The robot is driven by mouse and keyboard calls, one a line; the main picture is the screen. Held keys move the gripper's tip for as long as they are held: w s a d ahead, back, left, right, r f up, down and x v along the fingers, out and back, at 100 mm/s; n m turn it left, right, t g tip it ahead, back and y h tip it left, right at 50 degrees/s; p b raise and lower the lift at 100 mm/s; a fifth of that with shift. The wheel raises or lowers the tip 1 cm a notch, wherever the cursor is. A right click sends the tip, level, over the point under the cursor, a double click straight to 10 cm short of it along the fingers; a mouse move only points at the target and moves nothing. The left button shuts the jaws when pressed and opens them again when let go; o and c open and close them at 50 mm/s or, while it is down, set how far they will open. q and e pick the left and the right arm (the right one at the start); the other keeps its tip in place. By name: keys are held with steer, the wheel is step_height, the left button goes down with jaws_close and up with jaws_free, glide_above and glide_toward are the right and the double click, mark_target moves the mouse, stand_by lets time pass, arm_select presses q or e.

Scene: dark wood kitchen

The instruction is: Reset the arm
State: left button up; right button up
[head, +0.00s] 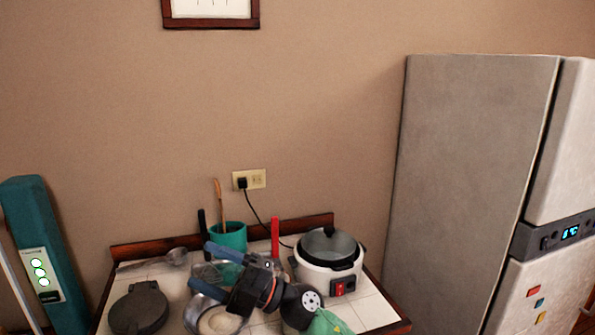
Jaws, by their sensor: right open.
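My right gripper (200,264) reaches in from the lower right over the white tiled counter (375,310). Its two blue fingers are spread apart and point left, with nothing seen held between them. It is in front of the teal cup (229,238) and above a metal bowl (196,317) with pale contents. Its wrist passes in front of the white rice cooker (315,273). Part of the bowl and the counter is hidden behind the gripper. I do not see my left gripper.
A dark round lidded pan or iron (139,308) and a metal ladle (175,257) lie on the left of the counter. A red upright utensil (275,237) stands at its back. A grey fridge (470,190) stands right; a teal upright unit (45,260) stands left.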

steer(key=w+d+f+m+t+h, duration=0.35)
steer(key=d+m+t+h, duration=0.35)
steer(key=m+t, duration=0.45)
steer(key=w+d+f+m+t+h, duration=0.35)
steer(key=d+m+t+h, duration=0.25)
steer(key=d+m+t, duration=0.5)
steer(key=s+d+f+m+g+h, duration=0.25)
steer(key=d+f+m+h, duration=0.2)
steer(key=f, duration=0.35)
steer(key=s+d+f+m+g+h, duration=0.2)
steer(key=d+f+m+g+h, duration=0.3)
steer(key=f, duration=0.4)
steer(key=s+d+f+g, duration=0.35)
steer(key=s+f, duration=0.25)
steer(key=s, duration=0.3)
steer(key=s+d+f+g, duration=0.35)
steer(key=s+f, duration=0.25)
steer(key=s, duration=0.2)
steer(key=s+d+f+g, duration=0.35)
steer(key=s+f, duration=0.25)
steer(key=s, duration=0.3)
steer(key=s+a+f+g, duration=0.1)
steer(key=a+f, duration=0.1)
steer(key=f, duration=1.4)
steer(key=s+a+f+g, duration=0.2)
steer(key=a+f, duration=0.1)
steer(key=f, duration=1.4)
steer(key=shift+s+f, duration=0.15)
steer(key=shift+s, duration=0.1)
steer(key=shift+a, duration=0.15)
